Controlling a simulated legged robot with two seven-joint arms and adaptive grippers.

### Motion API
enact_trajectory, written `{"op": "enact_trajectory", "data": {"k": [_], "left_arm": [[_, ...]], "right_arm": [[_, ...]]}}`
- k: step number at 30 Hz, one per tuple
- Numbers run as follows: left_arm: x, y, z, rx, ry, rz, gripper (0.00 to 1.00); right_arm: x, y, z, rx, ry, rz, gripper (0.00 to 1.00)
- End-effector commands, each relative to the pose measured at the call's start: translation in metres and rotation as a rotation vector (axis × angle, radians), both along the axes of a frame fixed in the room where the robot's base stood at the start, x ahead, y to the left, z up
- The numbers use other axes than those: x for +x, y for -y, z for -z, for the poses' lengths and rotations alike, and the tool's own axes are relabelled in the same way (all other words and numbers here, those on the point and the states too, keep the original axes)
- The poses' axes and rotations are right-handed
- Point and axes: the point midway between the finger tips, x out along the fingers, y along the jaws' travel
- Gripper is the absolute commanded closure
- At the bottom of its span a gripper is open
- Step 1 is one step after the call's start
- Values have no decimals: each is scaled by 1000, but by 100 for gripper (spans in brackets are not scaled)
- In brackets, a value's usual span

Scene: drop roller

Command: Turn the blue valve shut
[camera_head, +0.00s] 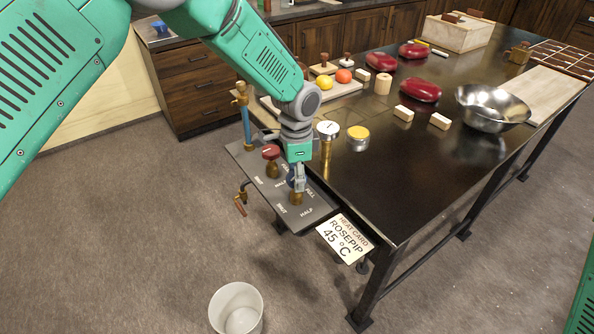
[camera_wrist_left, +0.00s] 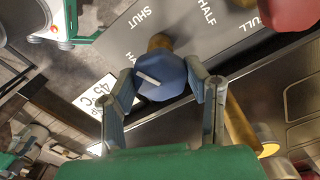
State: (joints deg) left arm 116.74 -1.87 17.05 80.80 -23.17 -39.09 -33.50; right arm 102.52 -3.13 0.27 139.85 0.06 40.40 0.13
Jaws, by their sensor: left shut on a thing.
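The blue valve (camera_wrist_left: 165,78) has a faceted blue knob with a white line on top and a brass stem. It stands on the grey panel (camera_head: 249,160), beside the words SHUT, HALF and FULL. My left gripper (camera_head: 298,184) points down over it, with a finger on each side of the knob. In the left wrist view the gripper (camera_wrist_left: 168,86) is closed on the knob. In the head view the gripper hides most of the knob; only a little blue and the brass stem show. My right gripper is out of view.
A red valve (camera_head: 271,152) stands close by on the same panel. A heat card reading ROSEPIP 45 °C (camera_head: 343,238) hangs at the table corner. A white-topped brass post (camera_head: 328,130) and a yellow-lidded tin (camera_head: 358,138) are near the arm. A white bin (camera_head: 236,308) stands on the floor.

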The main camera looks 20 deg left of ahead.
Motion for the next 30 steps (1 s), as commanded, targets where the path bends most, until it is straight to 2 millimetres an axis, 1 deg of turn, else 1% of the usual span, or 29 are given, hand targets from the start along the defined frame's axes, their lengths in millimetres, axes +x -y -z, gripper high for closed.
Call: {"op": "enact_trajectory", "data": {"k": [1,6,15,21,30], "left_arm": [[1,0,-2,-3,4,39,86],[2,0,-2,-3,6,173,86],[2,0,-1,-2,6,332,86],[2,0,-1,-2,6,380,86],[3,0,-1,-1,8,395,86]], "right_arm": [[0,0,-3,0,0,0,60],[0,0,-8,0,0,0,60],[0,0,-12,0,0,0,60],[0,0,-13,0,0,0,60],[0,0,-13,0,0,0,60]]}}
